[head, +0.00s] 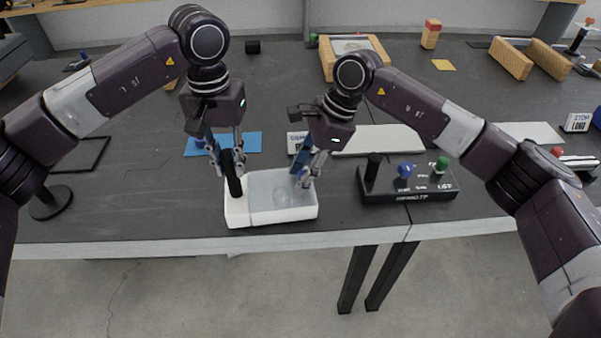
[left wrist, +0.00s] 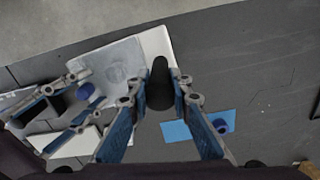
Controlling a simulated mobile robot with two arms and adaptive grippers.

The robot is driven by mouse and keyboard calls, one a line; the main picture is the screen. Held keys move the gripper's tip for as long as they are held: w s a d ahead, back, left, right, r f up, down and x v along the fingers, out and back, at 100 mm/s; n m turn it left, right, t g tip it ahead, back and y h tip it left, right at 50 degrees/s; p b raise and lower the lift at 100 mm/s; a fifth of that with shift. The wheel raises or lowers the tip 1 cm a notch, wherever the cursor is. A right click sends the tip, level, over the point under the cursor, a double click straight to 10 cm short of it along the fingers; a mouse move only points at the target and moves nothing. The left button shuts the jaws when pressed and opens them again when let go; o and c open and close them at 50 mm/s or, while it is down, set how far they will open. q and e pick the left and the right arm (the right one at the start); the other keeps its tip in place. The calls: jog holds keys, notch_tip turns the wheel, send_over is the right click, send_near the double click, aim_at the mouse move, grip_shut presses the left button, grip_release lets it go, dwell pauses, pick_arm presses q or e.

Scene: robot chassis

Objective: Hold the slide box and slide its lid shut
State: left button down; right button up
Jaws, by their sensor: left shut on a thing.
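The white slide box (head: 237,215) lies near the table's front edge, with its translucent lid (head: 270,203) over the middle and right part. A black upright handle (head: 235,186) stands at the box's left end. My left gripper (head: 229,172) is shut on this handle from above. In the left wrist view the handle (left wrist: 160,85) is between the fingers, with the white box end (left wrist: 157,42) and lid (left wrist: 115,68) beyond. My right gripper (head: 307,180) is at the lid's right end, fingers apart; whether it touches the lid is unclear. It also shows in the left wrist view (left wrist: 92,88).
A black control panel (head: 430,190) with blue and green knobs stands close to the right of the box. A blue mat (head: 245,142) lies behind it. A wooden-framed tray (head: 327,63) and wooden blocks (head: 511,60) are farther back.

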jog(key=v, duration=1.2)
pick_arm(q)
jog(key=c, duration=1.7)
grip_release()
jog(key=shift+r, duration=0.15)
